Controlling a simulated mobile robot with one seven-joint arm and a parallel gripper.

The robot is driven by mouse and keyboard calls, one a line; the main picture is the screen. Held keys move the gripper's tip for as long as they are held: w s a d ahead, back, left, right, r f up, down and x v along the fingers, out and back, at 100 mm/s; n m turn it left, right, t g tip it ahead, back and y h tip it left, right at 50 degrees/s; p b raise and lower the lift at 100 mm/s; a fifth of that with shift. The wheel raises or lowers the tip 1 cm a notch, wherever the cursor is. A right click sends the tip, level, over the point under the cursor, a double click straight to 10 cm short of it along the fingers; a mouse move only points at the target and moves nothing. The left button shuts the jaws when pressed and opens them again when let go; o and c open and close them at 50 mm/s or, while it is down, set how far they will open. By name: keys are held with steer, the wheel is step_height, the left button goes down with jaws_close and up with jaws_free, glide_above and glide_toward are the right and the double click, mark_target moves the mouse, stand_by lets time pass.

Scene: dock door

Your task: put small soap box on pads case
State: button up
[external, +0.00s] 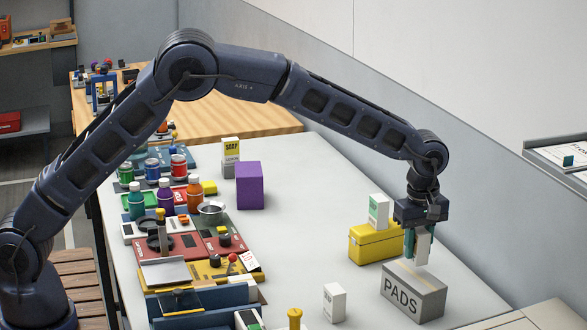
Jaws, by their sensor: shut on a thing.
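The grey pads case (401,291), marked PADS, stands on the white table near its right edge. My gripper (418,236) points down above the case. It is shut on a small white box (423,250), held upright between its fingers. No lettering on this box can be read; its size fits the small soap box. The box's lower end is over the back part of the case's top. I cannot tell whether it touches the case or hangs just above it. A larger box marked SOAP (231,150) stands far back on a grey block.
A yellow case (376,245) with a white-green box (378,211) on it stands just left of my gripper. A small white carton (334,302) stands left of the pads case. A purple block (249,186) and several bottles and tins crowd the left. The table's middle (300,225) is clear.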

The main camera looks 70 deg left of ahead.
mark_target(417, 258)
steer(key=shift+f, duration=1.6)
steer(key=shift+f, duration=0.1)
steer(key=o, duration=1)
steer(key=shift+o, duration=0.2)
